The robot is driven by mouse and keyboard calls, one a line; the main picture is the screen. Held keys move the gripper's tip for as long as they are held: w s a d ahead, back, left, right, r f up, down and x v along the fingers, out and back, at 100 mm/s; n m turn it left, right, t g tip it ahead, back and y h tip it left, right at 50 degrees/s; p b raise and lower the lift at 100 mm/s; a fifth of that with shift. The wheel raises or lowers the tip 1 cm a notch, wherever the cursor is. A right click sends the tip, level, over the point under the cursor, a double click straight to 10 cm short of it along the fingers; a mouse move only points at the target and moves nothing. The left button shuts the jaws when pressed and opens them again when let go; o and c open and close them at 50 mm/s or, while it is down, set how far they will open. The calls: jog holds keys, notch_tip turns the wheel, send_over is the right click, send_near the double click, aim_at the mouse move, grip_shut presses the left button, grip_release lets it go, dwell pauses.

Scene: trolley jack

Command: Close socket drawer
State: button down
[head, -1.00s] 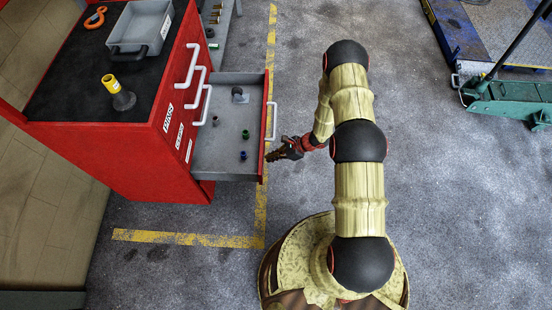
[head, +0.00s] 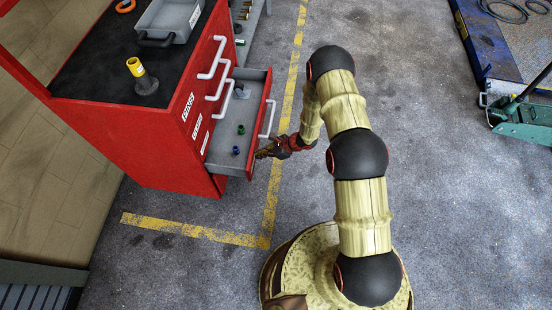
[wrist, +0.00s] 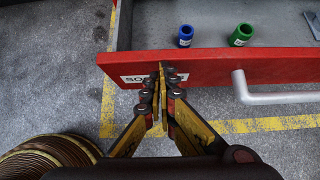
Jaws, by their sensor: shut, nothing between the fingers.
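The socket drawer (head: 226,146) stands partly open from the red cabinet, grey inside with a red front. In the wrist view its red front (wrist: 205,68) spans the picture, with a label partly covered by my fingers and a grey handle (wrist: 272,94) to their right. A blue socket (wrist: 186,35) and a green socket (wrist: 241,35) stand inside the drawer. My gripper (head: 262,153) is shut and empty at the near end of the drawer front; in the wrist view its fingertips (wrist: 161,68) overlap the label. I cannot tell whether they touch it.
The red cabinet (head: 160,155) carries a grey bin (head: 170,20) and a yellow-topped item (head: 137,68) on its black top. A green trolley jack (head: 525,120) stands at the far right. The floor right of my arm is clear.

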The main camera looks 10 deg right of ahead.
jog(key=w+a+b, duration=0.1)
jog(key=w+a, duration=0.1)
jog(key=a, duration=0.5)
jog(key=w+a+b, duration=0.2)
jog(key=w+a, duration=0.1)
jog(key=a, duration=0.5)
jog(key=shift+a, duration=0.15)
